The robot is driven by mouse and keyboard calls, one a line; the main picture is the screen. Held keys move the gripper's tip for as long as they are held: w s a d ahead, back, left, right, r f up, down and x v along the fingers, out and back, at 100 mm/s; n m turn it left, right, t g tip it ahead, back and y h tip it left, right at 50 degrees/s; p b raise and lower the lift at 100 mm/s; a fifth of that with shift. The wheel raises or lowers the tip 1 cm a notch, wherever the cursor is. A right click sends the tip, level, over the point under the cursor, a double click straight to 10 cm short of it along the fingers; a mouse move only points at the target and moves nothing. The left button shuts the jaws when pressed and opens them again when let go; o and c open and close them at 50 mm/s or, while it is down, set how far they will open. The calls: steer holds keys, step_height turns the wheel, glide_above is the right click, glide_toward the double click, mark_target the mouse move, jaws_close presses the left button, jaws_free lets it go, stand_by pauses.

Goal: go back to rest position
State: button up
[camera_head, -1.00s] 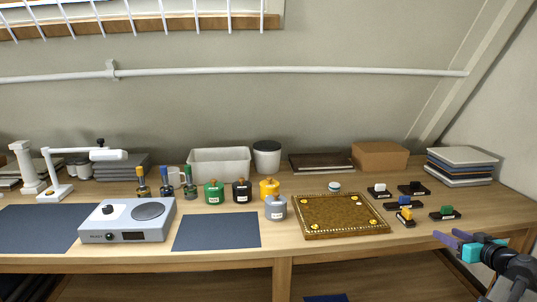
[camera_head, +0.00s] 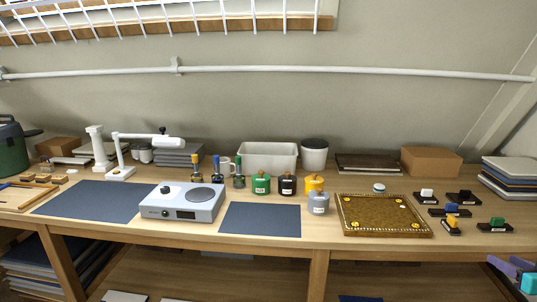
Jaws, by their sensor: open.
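My gripper (camera_head: 513,268) is at the lower right edge of the head view, partly cut off by the frame. Its purple fingers are apart, with nothing seen between them. It is in front of the bench's right end, below and to the right of the gilt tray (camera_head: 345,230). The block with a green top (camera_head: 497,223) stands on the bench just above it in the picture.
The wooden bench (camera_head: 270,246) holds a hotplate (camera_head: 180,214), dark mats (camera_head: 260,232), several jars such as the green one (camera_head: 261,184), and small blocks. A cardboard box (camera_head: 431,161) and stacked boards (camera_head: 510,178) stand at the back right.

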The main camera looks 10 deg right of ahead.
steer(key=w+a+f+g+y, duration=0.1)
steer(key=w+a+f+y, duration=0.2)
steer(key=w+a+f, duration=0.65)
steer(key=w+a+f+g+y+p, duration=0.1)
steer(key=w+a+f+g+y, duration=0.25)
steer(key=a+f, duration=0.9)
steer(key=w+a+f+g+y+p, duration=0.1)
steer(key=w+a+f+g+y, duration=0.2)
steer(key=a+f, duration=0.95)
steer(key=s+a+f+n+g+h, duration=0.1)
steer(key=s+a+f+g, duration=0.3)
steer(key=a, duration=0.7)
steer(key=s+a+f+n+g, duration=0.1)
steer(key=s+a+f+g, duration=0.35)
steer(key=a, duration=0.65)
steer(key=s+a+f+n+g+h, duration=0.1)
steer(key=s+a+f, duration=0.3)
steer(key=s, duration=0.4)
steer(key=s+a+f+g+h+p, duration=0.1)
steer(key=s+a+f+g+h, duration=0.1)
steer(key=s, duration=0.7)
step_height(320, 180, down, 3)
steer(key=shift+a+r+n+h+p, duration=0.2)
steer(key=shift+a+n+h+p, duration=0.25)
steer(key=shift+a, duration=0.65)
